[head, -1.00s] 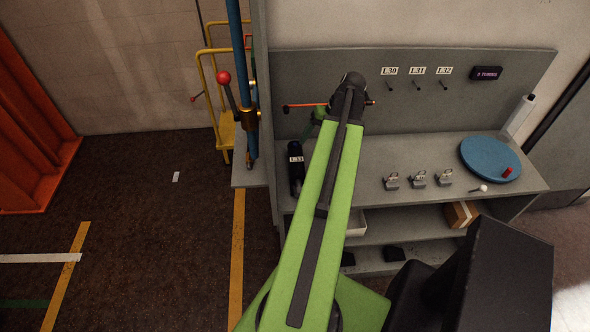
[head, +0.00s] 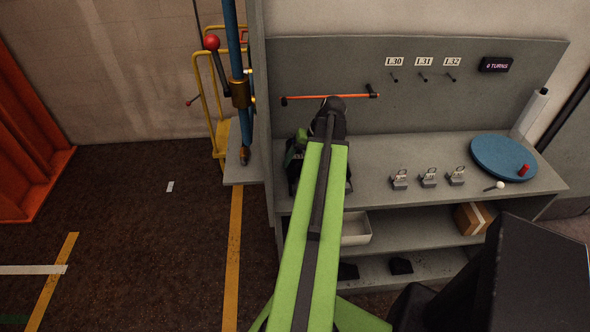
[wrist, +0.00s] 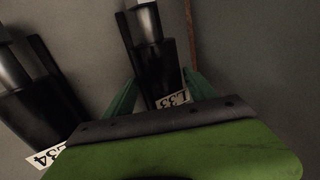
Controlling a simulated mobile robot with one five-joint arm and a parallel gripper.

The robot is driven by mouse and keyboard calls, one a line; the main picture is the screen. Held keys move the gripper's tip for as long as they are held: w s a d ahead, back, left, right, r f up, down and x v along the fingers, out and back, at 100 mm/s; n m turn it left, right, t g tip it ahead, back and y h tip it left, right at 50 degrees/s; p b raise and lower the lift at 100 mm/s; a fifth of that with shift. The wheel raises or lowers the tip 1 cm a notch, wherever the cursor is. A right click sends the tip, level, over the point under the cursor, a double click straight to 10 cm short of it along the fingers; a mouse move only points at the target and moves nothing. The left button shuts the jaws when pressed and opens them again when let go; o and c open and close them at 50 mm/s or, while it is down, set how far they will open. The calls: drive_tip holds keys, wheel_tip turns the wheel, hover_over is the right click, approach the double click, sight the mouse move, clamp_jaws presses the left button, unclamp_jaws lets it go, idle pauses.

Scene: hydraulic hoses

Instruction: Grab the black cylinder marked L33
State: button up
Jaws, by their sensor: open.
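The black cylinder marked L33 (wrist: 155,65) is in the upper middle of the wrist view, with its white label at its near end and a pale metal rod at its far end. My gripper (wrist: 160,92) is open, with one green finger on each side of the cylinder near the label. I cannot tell whether the fingers touch it. In the head view my gripper (head: 297,145) is over the left end of the bench, and it and my arm mostly hide the cylinder. A second black cylinder marked L34 (wrist: 38,110) lies to the left in the wrist view.
The grey bench (head: 375,180) has several small metal fittings and a blue round disc (head: 500,155) to the right. An orange bar (head: 350,96) is on the back panel behind my arm. A blue post with a red-knobbed lever (head: 211,42) stands left of the bench.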

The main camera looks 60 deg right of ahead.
drive_tip(key=shift+r, duration=0.1)
clamp_jaws()
drive_tip(key=shift+r, duration=0.1)
idle(0.4)
